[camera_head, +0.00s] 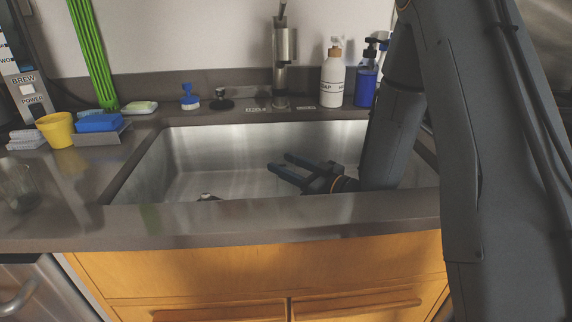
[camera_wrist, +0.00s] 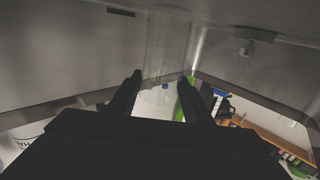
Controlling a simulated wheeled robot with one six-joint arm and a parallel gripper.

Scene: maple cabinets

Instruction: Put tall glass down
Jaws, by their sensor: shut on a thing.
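My gripper (camera_head: 278,162) is low inside the sink basin (camera_head: 215,150), with its two fingers pointing left in the head view. In the wrist view my gripper (camera_wrist: 160,79) is shut on the tall glass (camera_wrist: 167,45), a clear, faint upright shape between and beyond the fingertips. In the head view the glass is too transparent to make out against the steel. I cannot tell whether it touches the basin.
The faucet (camera_head: 283,55) stands behind the sink, with a white soap bottle (camera_head: 331,78) and a blue bottle (camera_head: 366,85) to its right. A yellow cup (camera_head: 56,130), blue sponge (camera_head: 98,122) and another clear glass (camera_head: 18,186) are on the left counter.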

